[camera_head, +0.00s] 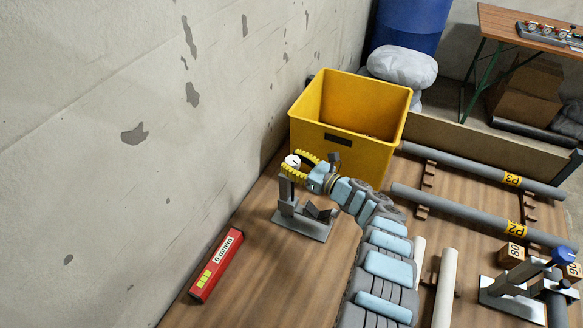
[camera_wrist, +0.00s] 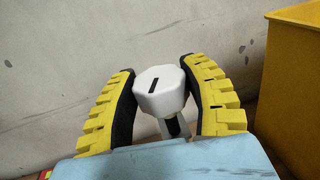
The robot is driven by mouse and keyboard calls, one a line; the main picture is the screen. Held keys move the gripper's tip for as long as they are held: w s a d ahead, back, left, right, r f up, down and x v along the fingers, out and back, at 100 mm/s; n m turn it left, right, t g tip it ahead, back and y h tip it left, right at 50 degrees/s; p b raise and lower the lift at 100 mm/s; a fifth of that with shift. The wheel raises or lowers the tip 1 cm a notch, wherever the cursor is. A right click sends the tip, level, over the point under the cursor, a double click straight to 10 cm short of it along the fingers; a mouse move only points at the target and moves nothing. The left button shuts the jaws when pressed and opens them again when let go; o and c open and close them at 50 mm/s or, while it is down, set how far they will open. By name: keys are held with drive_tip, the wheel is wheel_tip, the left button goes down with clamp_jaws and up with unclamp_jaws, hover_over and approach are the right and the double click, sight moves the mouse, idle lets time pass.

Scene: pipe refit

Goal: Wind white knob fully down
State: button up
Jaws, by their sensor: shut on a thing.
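The white knob (camera_wrist: 160,90) is a faceted cap with a black line mark on top, seen in the wrist view between the two yellow fingers. In the head view the white knob (camera_head: 292,161) sits at the top of a grey clamp stand (camera_head: 304,221) on the wooden table. My gripper (camera_wrist: 160,95) reaches it from the right in the head view and is shut on the knob, a black-padded finger at each side. In the head view my gripper (camera_head: 299,167) hides part of the stand's upper post.
A yellow bin (camera_head: 345,120) stands close behind my gripper. Grey pipes (camera_head: 480,165) lie on the right, and a second clamp stand with a blue knob (camera_head: 564,256) is at the far right.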

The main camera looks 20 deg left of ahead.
idle(0.3)
drive_tip(key=shift+d, duration=0.1)
drive_tip(key=o, duration=1.2)
drive_tip(key=v, duration=1.2)
